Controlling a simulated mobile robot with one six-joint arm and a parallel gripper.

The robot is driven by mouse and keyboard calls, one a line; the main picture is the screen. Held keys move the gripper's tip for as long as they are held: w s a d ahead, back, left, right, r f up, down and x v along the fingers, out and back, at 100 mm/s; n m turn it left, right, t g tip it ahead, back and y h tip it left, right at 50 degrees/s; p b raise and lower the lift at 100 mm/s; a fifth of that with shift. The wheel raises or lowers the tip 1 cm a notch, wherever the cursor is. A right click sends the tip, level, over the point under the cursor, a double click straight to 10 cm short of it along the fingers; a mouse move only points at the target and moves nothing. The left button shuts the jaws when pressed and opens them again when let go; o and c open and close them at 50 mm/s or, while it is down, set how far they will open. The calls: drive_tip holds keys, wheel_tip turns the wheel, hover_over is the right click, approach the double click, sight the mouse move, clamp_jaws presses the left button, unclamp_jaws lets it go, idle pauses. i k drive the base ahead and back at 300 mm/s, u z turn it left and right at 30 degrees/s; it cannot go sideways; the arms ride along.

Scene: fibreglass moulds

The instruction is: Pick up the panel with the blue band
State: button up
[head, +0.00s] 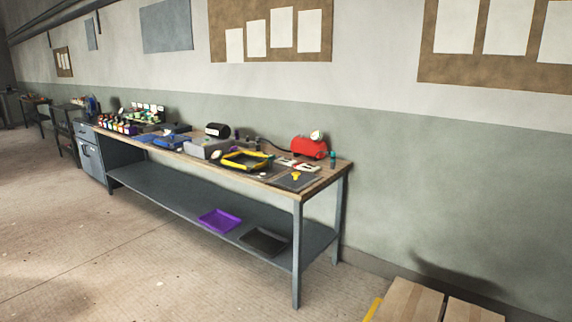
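I cannot make out a panel with a blue band from this distance. Blue tray-like items (170,141) lie on the long workbench (330,170), left of its middle. Small pale flat pieces (305,167) lie near its right end, in front of a red machine (309,147); I cannot tell whether any has a band. My gripper is not in view.
A yellow and black frame (246,160), a grey box (206,148) and a dark mat (295,181) crowd the benchtop. A purple tray (219,220) and a black tray (264,241) lie on the lower shelf. Cardboard boxes (408,301) stand front right. The floor front left is clear.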

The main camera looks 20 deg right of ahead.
sight(284, 161)
drive_tip(key=z, duration=0.35)
drive_tip(key=i, duration=1.7)
drive_tip(key=u, duration=0.3)
